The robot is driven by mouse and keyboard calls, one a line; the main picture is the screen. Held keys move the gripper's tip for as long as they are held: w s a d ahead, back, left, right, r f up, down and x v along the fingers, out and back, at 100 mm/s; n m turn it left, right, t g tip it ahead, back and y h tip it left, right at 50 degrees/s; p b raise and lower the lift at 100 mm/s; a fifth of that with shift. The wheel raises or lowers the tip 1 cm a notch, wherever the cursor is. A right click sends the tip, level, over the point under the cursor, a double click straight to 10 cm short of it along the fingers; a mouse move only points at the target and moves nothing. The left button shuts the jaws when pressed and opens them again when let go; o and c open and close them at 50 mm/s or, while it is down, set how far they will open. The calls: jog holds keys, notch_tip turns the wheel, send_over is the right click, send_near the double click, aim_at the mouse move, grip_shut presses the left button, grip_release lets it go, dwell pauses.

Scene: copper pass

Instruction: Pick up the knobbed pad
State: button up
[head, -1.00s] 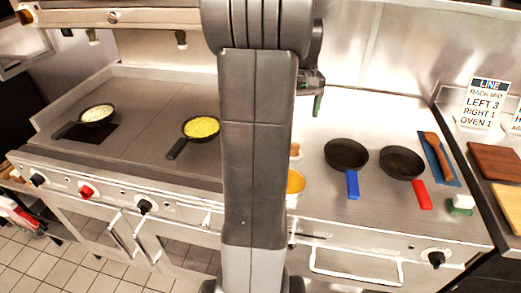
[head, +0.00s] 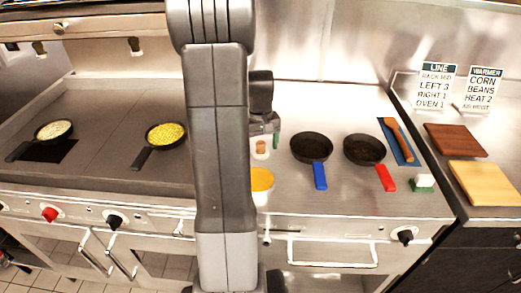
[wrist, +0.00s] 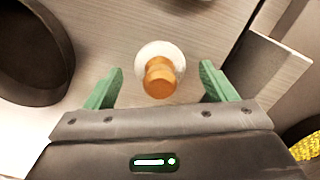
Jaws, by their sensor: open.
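The knobbed pad is a white round disc with an orange-brown wooden knob; it stands on the steel counter in the head view (head: 261,154) and in the wrist view (wrist: 180,52). My gripper (wrist: 160,76) is open, with one green finger to each side of the knob in the wrist view, apart from it. In the head view my gripper (head: 264,130) is just above and behind the pad, partly hidden by my arm.
A blue-handled pan (head: 311,147) and a red-handled pan (head: 364,150) lie to the right. A white-and-green block (head: 423,183) sits beyond them. A griddle (head: 98,110) with two filled pans is at left.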

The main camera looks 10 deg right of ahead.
jog(key=shift+f, duration=0.25)
jog(key=c, duration=1.1)
